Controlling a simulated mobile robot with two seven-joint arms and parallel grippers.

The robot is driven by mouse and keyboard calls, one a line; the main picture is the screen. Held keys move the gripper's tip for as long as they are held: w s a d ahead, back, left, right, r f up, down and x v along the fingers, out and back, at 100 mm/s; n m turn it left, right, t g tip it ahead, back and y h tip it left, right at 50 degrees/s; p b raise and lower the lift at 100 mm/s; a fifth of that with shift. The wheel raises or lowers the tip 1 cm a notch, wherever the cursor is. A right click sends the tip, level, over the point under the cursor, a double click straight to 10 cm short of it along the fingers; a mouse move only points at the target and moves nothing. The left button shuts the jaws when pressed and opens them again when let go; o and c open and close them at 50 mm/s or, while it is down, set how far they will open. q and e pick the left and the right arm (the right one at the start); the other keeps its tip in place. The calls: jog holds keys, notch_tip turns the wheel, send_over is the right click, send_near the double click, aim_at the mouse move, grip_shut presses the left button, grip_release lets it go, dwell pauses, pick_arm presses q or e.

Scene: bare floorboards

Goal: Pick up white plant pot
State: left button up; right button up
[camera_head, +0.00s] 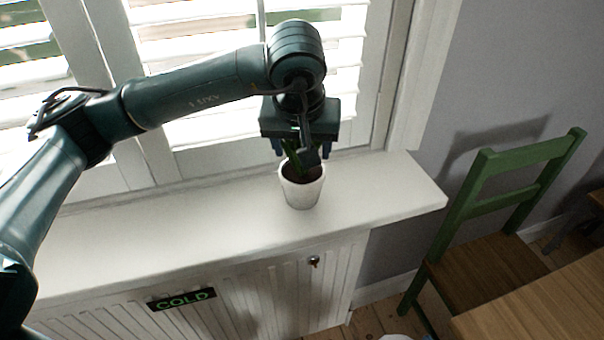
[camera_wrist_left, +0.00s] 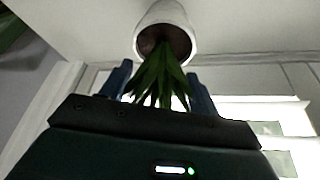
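The white plant pot (camera_head: 301,192) stands upright on the white window ledge and holds a green plant with long leaves. My left gripper (camera_head: 300,152) is above the pot, pointing down, with its fingers around the leaves. In the left wrist view the pot (camera_wrist_left: 165,22) is just beyond the fingertips, and the leaves (camera_wrist_left: 160,82) lie between the two blue fingers of my left gripper (camera_wrist_left: 160,80). The fingers are wide apart, and I see no contact with the pot. My right gripper is in neither view.
The white window ledge (camera_head: 190,222) is otherwise clear. Shuttered windows (camera_head: 215,125) stand close behind it. Below is a ribbed white panel with a "COLD" sign (camera_head: 182,299). A green chair (camera_head: 480,235) and a wooden table (camera_head: 545,305) are at the right.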

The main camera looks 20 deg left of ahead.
pick_arm(q)
grip_shut()
jog(key=shift+r, duration=0.1)
dwell(0.4)
